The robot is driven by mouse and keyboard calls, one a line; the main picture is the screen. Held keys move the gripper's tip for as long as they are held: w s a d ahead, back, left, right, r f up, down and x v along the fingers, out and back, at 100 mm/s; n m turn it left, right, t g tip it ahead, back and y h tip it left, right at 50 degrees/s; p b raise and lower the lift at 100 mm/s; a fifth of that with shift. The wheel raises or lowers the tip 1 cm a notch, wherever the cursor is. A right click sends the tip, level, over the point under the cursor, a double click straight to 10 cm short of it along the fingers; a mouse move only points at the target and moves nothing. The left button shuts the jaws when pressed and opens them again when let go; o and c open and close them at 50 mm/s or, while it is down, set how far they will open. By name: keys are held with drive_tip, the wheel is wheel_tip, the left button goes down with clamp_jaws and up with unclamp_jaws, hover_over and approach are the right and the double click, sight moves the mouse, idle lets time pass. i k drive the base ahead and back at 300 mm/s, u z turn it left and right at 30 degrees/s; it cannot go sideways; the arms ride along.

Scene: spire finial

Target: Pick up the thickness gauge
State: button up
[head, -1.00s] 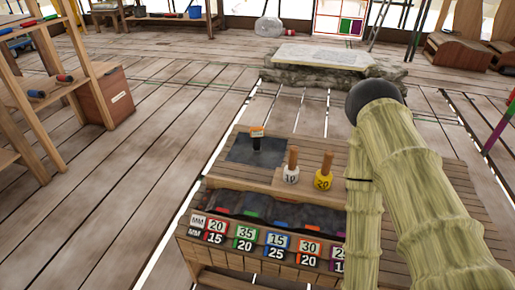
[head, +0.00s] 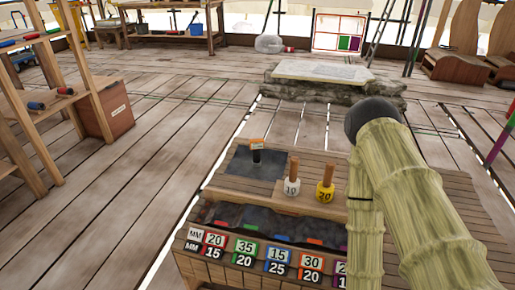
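A small dark upright tool with an orange and white top (head: 256,152) stands on a dark square mat (head: 241,165) at the back left of the wooden workbench; it looks like the thickness gauge, though it is too small to be sure. My arm rises at the right of the head view, with a dark rounded joint. My gripper is not visible in this view.
On the bench are a white weight marked 10 (head: 291,187) and a yellow one marked 20 (head: 326,191), both with wooden handles. Numbered bins (head: 265,222) line its front. Shelves (head: 50,110) stand left; a stone slab (head: 335,85) lies beyond. Floor left of the bench is clear.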

sight(256, 144)
drive_tip(key=k, duration=1.3)
drive_tip(key=u, duration=0.65)
drive_tip(key=i, duration=1.35)
drive_tip(key=z, duration=0.3)
